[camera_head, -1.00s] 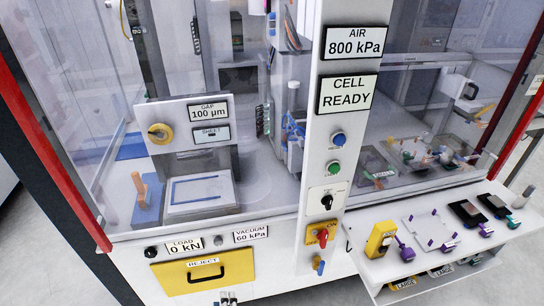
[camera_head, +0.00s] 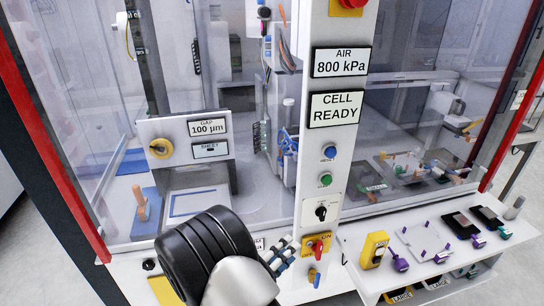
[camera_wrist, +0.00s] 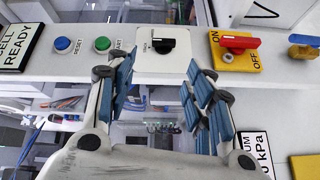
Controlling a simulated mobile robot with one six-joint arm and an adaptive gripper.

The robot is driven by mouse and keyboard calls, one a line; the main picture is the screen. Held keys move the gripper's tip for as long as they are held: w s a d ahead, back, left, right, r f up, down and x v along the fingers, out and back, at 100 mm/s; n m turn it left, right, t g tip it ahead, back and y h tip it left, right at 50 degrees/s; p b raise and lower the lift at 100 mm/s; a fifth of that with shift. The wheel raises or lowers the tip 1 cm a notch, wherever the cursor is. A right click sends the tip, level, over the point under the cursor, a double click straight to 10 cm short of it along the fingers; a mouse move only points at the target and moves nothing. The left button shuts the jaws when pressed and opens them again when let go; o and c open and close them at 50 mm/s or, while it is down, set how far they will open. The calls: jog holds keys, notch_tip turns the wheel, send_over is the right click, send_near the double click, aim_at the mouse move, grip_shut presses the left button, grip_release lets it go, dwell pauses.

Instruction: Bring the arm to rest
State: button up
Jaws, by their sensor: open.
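My gripper (camera_head: 283,254) is in the lower middle of the head view, in front of the cell's lower front, with the rounded black and grey parts of my arm behind it. In the wrist view my gripper (camera_wrist: 160,100) is open, its two blue-padded fingers apart with nothing between them. Beyond the fingertips a black rotary switch (camera_wrist: 163,41) sits on a white plate. I cannot tell how far the fingers are from the panel.
The red switch handle (camera_head: 319,247) on its yellow plate is just right of my gripper. A green button (camera_head: 325,179) and blue button (camera_head: 329,153) are above it. A shelf (camera_head: 385,281) with a yellow device (camera_head: 374,249) juts out at right.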

jog(key=s+d+r+m+g+y, duration=0.2)
jog(key=s+d+r+m+g, duration=0.4)
jog(key=s+d+r+g, duration=0.9)
jog(key=s+a+r+t+y, duration=0.2)
jog(key=s+t+y, duration=0.1)
jog(key=s+y, duration=0.2)
jog(key=s+a+r+m+t+y, duration=0.1)
jog(key=s+a+t+y, duration=0.1)
jog(key=s+y, duration=0.3)
jog(key=shift+s+a+r+t+y, duration=0.2)
jog(key=shift+s+r+t+y, duration=0.15)
jog(key=shift+s+t, duration=0.45)
jog(key=shift+w, duration=0.1)
dwell(0.5)
